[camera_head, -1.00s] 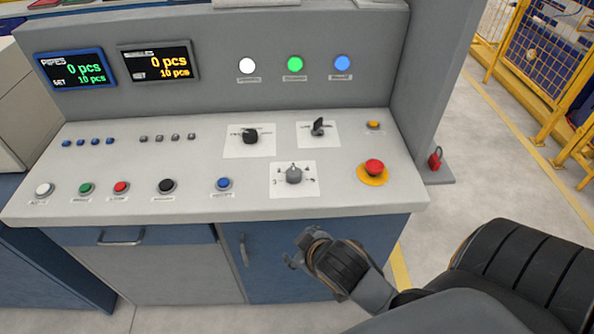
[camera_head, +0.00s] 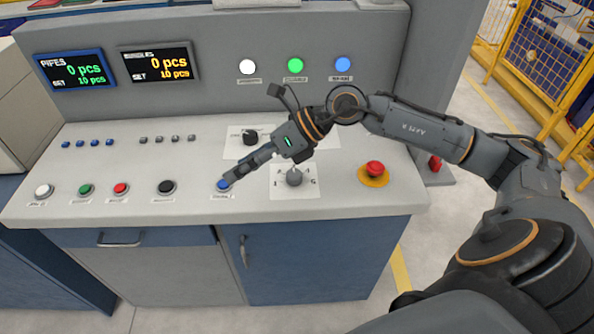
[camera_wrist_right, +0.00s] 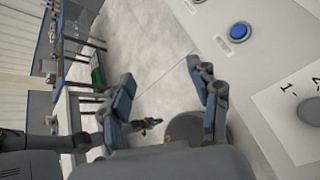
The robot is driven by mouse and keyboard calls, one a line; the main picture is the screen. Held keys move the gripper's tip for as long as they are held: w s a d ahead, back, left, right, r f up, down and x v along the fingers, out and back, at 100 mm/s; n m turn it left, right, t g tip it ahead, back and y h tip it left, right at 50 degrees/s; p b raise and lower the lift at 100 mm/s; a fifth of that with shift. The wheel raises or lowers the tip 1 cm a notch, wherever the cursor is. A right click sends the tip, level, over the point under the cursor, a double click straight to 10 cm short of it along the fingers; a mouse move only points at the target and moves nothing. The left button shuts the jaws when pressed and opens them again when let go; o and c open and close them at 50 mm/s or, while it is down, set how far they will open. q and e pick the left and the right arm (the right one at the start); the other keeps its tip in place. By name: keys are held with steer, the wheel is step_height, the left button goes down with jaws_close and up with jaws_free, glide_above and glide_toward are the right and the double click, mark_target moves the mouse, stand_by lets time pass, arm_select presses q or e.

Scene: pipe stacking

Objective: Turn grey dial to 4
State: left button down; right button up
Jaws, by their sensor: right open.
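The grey dial (camera_head: 294,177) sits on a white label plate (camera_head: 282,192) on the sloped console; its pointer direction is too small to read surely. In the right wrist view, part of the grey dial (camera_wrist_right: 312,112) shows at the right edge, with a "1" mark beside it. My right gripper (camera_head: 232,179) is over the panel left of the dial, near the lower blue button (camera_head: 223,184), apart from the dial. In the right wrist view my right gripper (camera_wrist_right: 160,80) has its fingers spread with nothing between them. My left gripper is not in the head view.
A black knob (camera_head: 250,137) is behind my right gripper, and my arm hides another switch. A red emergency button (camera_head: 374,168) stands right of the dial. Red (camera_head: 121,188), green (camera_head: 86,189) and black (camera_head: 166,186) buttons line the front left. Two displays read 0 pcs.

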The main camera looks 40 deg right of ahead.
mark_target(296, 174)
steer(key=d+f+h, duration=0.2)
steer(key=d+h, duration=0.6)
steer(key=d, duration=1)
steer(key=shift+g, duration=0.5)
steer(key=p+x, duration=0.3)
steer(key=x, duration=1)
steer(key=shift+s+a+f, duration=0.15)
steer(key=shift+a, duration=0.05)
steer(key=shift+c, duration=0.2)
steer(key=c, duration=1.1)
